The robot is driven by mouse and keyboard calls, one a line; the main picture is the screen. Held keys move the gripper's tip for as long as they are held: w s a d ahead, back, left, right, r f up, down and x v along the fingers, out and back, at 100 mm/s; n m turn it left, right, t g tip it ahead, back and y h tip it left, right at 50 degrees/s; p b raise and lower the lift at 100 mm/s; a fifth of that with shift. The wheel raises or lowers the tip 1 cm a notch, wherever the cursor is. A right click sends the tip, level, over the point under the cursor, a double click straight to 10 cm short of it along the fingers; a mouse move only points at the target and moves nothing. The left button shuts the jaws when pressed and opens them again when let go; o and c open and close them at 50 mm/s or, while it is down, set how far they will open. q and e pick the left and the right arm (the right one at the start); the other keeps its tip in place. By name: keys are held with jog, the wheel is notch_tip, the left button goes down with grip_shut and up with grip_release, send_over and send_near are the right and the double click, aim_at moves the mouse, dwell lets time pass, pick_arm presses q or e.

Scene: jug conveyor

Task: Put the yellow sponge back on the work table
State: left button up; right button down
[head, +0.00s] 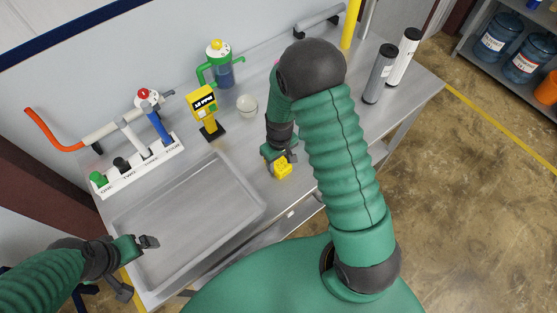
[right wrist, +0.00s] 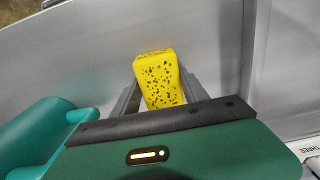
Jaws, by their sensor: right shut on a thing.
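The yellow sponge (head: 283,169) is at the front part of the work table (head: 330,130), right of the sunken tray. In the right wrist view the sponge (right wrist: 158,80), yellow with dark pores, stands between the two grey fingers. My right gripper (head: 279,163) is shut on it; the gripper also shows in the right wrist view (right wrist: 157,98). I cannot tell whether the sponge touches the table top. My left gripper (head: 149,242) is over the left part of the sunken tray, away from the sponge; its finger gap is too small to tell.
The sunken tray (head: 190,222) is empty. Two cylinders, grey (head: 379,75) and white (head: 404,58), stand at the right end.

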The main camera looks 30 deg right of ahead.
aim_at(279, 163)
jog(key=shift+s+a, duration=0.1)
jog(key=shift+a, duration=0.05)
jog(key=c, duration=0.9)
grip_release()
jog(key=o, duration=0.3)
notch_tip(279, 163, up, 12)
jog(key=b, duration=0.1)
